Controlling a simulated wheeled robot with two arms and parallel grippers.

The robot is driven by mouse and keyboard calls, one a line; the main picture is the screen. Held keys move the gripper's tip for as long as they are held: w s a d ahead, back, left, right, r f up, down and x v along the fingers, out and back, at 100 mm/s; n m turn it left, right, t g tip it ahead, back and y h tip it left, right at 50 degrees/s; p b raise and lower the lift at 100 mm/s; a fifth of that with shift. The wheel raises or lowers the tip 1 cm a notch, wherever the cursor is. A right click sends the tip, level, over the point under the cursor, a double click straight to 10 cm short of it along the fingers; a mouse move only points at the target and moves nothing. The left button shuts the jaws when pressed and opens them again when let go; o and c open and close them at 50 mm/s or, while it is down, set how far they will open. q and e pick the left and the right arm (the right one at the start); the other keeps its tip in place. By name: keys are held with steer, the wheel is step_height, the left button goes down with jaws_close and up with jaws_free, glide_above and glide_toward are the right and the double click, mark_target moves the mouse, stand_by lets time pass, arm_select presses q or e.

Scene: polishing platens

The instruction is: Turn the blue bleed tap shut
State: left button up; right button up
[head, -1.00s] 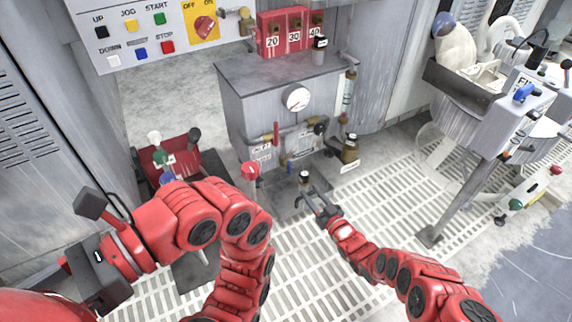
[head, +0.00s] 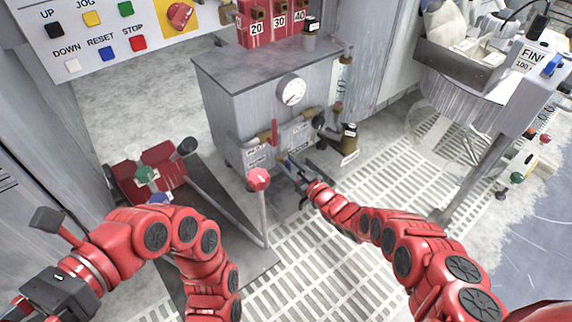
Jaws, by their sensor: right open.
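The grey cabinet (head: 228,95) has a gauge (head: 291,90) and pipework on its front. A small blue part, which looks like the blue bleed tap (head: 284,163), shows low on that front, below the red-handled valve (head: 274,132). It is small and partly hidden, so its angle is unclear. My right gripper (head: 291,170) is open, with its fingers at or very near the blue part; contact cannot be told. My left gripper (head: 58,290) is at the lower left, far from the cabinet; its jaws are not clear.
A red-topped post (head: 259,180) stands just left of my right gripper. A red pedal unit (head: 165,160) with coloured knobs is at left. Another blue handle (head: 552,65) is on the right-hand machine. The grating (head: 345,245) is mostly open floor.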

jaws_close()
steer(key=shift+m, duration=0.3)
steer(key=shift+w+d+m, duration=0.1)
steer(key=shift+d+m, duration=0.05)
steer(key=shift+m, duration=1.05)
steer(key=shift+w+d+f+m, duration=0.1)
steer(key=shift+m, duration=0.85)
steer(key=shift+w+d+m, duration=0.1)
steer(key=shift+m, duration=0.85)
jaws_free()
